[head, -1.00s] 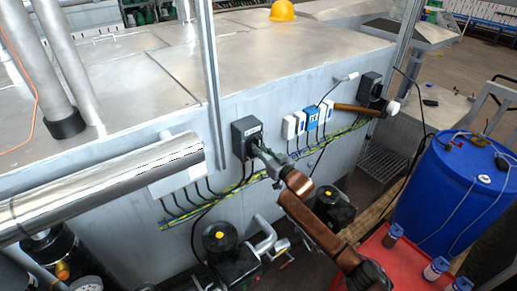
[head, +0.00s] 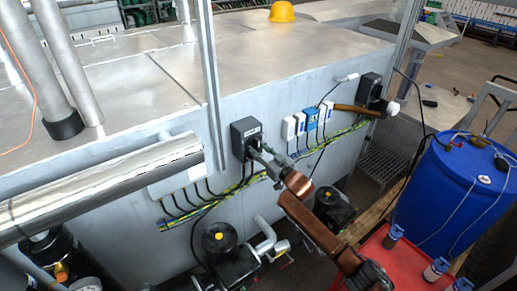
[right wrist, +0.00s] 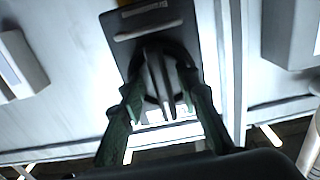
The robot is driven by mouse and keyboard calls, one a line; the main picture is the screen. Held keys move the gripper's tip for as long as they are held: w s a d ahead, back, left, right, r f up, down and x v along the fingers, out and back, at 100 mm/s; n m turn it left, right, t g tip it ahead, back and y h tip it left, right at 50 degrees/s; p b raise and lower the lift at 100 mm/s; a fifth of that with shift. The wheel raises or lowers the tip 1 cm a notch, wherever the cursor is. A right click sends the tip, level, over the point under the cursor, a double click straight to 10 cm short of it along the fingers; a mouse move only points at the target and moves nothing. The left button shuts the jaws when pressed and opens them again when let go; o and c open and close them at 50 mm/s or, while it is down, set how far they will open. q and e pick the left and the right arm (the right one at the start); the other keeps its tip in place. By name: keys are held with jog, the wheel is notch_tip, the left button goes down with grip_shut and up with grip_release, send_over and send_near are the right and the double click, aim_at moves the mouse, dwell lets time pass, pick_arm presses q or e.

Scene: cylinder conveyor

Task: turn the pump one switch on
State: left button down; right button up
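A dark grey switch box (head: 243,130) with a small pale label sits on the side wall of the metal housing. I take it for the pump one switch; the label is too small to read. My right gripper (head: 258,150) is at its lower front. In the right wrist view the box (right wrist: 155,25) carries a rotary knob (right wrist: 158,82) with a raised grip. The green fingers of my right gripper (right wrist: 162,90) stand apart on either side of the knob, with gaps visible. Whether a fingertip touches it I cannot tell. My left gripper is not in view.
A second dark switch box (head: 371,87) is further right, beside a brown rod (head: 356,109). White and blue socket boxes (head: 310,122) lie between. Yellow-green cables (head: 200,211) run below. Black pumps (head: 220,240) stand underneath, and a blue barrel (head: 455,195) is at right.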

jog(key=shift+s, duration=0.1)
jog(key=v, duration=1.1)
jog(key=shift+s+d, duration=0.2)
jog(key=shift+s, duration=0.15)
